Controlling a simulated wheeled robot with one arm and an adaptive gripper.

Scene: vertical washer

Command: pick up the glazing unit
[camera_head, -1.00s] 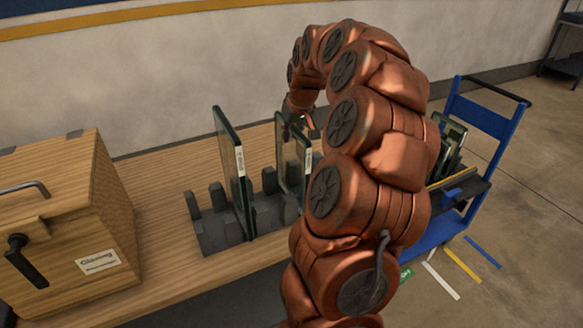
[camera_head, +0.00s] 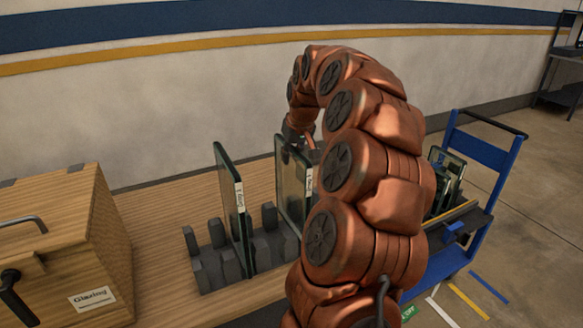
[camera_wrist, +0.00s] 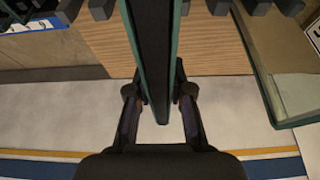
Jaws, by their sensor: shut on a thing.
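The held glazing unit (camera_head: 291,182) is a dark-edged glass pane, upright at the right end of the grey slotted rack (camera_head: 215,270). My gripper (camera_head: 301,140) is shut on its upper edge. In the wrist view the unit (camera_wrist: 154,45) runs edge-on between the two fingers of my gripper (camera_wrist: 158,95). Its lower end is hidden behind the rack posts and my arm, so I cannot tell whether it is clear of the slot. A second glazing unit (camera_head: 232,205) with a white label stands upright in the rack to its left.
A wooden box (camera_head: 70,245) with a Glazing label stands at the left of the wooden table (camera_head: 150,225). A blue trolley (camera_head: 478,140) carrying more glass panes (camera_head: 444,180) is at the right. The wall is behind the table.

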